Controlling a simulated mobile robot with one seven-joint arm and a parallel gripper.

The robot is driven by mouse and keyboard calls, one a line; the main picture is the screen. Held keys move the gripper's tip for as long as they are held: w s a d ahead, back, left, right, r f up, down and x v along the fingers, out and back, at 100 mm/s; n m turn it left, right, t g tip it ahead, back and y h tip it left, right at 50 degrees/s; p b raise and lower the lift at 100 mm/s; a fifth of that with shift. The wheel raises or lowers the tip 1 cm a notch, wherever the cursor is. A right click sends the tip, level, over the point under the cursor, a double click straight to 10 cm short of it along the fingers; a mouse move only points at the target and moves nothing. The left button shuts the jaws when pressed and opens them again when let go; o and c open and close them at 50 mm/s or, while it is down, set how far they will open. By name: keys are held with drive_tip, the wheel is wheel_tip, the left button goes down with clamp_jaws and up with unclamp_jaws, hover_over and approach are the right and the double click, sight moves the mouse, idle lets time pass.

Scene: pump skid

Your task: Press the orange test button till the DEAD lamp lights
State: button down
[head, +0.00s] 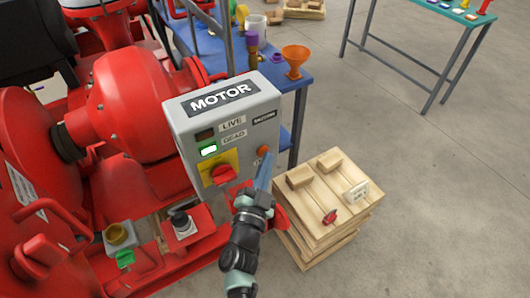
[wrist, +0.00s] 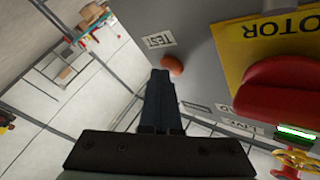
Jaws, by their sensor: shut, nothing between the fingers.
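The grey MOTOR box (head: 222,118) stands upright by the red pump. Its orange test button (head: 263,151) is at the right of its front face, and the TEST label (wrist: 158,41) shows beside it in the wrist view. My gripper (head: 264,162) is shut and empty, its fingertips right at the button; the wrist view also shows them meeting the button (wrist: 172,65)'s edge, though I cannot tell how far it is pressed in. The DEAD lamp (head: 208,149) glows bright whitish green. The LIVE lamp (head: 205,134) above it is dark.
A red rotary switch (head: 224,174) on a yellow plate is left of the button. A wooden pallet stack (head: 335,205) with tagged blocks stands at the right below. A blue table (head: 290,80) holding an orange funnel (head: 295,58) is behind.

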idle(0.3)
drive_tip(key=shift+s+d, duration=0.45)
drive_tip(key=shift+s, duration=0.25)
drive_tip(key=shift+d, duration=0.1)
drive_tip(key=s+d, duration=0.1)
drive_tip(key=s, duration=0.1)
drive_tip(key=s+d, duration=0.1)
drive_tip(key=s, duration=0.1)
drive_tip(key=shift+d, duration=0.4)
idle(0.5)
